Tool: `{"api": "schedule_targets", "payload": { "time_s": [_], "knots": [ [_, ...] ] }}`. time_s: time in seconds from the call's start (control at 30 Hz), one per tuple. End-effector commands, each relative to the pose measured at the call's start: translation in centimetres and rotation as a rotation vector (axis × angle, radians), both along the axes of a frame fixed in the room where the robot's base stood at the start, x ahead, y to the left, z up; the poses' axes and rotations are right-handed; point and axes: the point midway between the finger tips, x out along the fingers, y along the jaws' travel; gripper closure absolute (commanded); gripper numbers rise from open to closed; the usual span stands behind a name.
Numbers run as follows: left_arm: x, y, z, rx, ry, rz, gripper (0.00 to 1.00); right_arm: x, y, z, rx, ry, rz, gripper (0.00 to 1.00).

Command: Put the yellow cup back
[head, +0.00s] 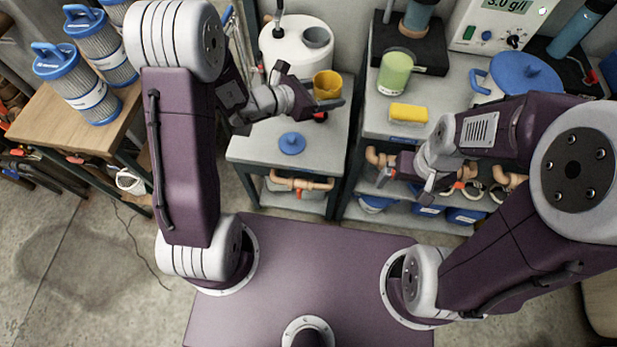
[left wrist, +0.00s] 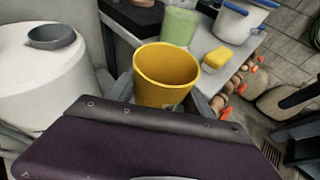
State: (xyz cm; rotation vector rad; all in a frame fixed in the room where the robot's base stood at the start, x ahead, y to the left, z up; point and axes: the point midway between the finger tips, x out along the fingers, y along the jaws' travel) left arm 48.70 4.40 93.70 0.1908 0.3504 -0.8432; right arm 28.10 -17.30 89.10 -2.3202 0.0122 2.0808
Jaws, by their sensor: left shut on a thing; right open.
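The yellow cup (head: 327,85) is held upright in my left gripper (head: 318,102), above the left grey bench, in front of the white round tank. The cup also shows in the left wrist view (left wrist: 166,72), with its open mouth facing up and its inside looking empty. The fingers are shut on it; its lower part is partly hidden by my gripper. My right gripper (head: 427,186) is open and empty, in front of the right bench's edge and below its top.
A white tank (head: 285,50) with a grey bowl (head: 316,37) stands behind the cup. A blue knobbed lid (head: 292,143) lies on the left bench. The right bench holds a green cup (head: 395,72), a yellow sponge (head: 408,113) and a white pot (head: 484,88). A gap separates the benches.

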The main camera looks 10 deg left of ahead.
Motion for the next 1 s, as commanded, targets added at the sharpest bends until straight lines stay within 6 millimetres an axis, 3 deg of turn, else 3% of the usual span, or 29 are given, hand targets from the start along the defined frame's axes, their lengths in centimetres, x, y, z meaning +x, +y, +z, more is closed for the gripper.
{"api": "schedule_targets", "payload": {
  "time_s": [0.03, 0.1, 0.4, 1.0],
  "knots": [
    [-0.1, -1.4, -0.8, 0.002, -0.012, -0.031, 0.84, 0.0, 0.0, -2.6, 0.0, -0.001, 0.0, 0.0],
    [-0.3, -2.6, -0.2, 0.002, -0.008, -0.061, 0.84, 0.0, 0.0, -3.6, 0.0, -0.001, 0.0, 0.0],
    [-0.8, -4.0, -0.5, -0.002, 0.003, -0.091, 0.84, 0.1, 0.0, -4.1, 0.0, -0.001, 0.0, 0.0],
    [-0.7, -4.0, -15.7, -0.002, 0.005, -0.09, 0.84, 0.1, -0.1, -7.7, 0.0, -0.001, 0.0, 0.0]
  ]
}}
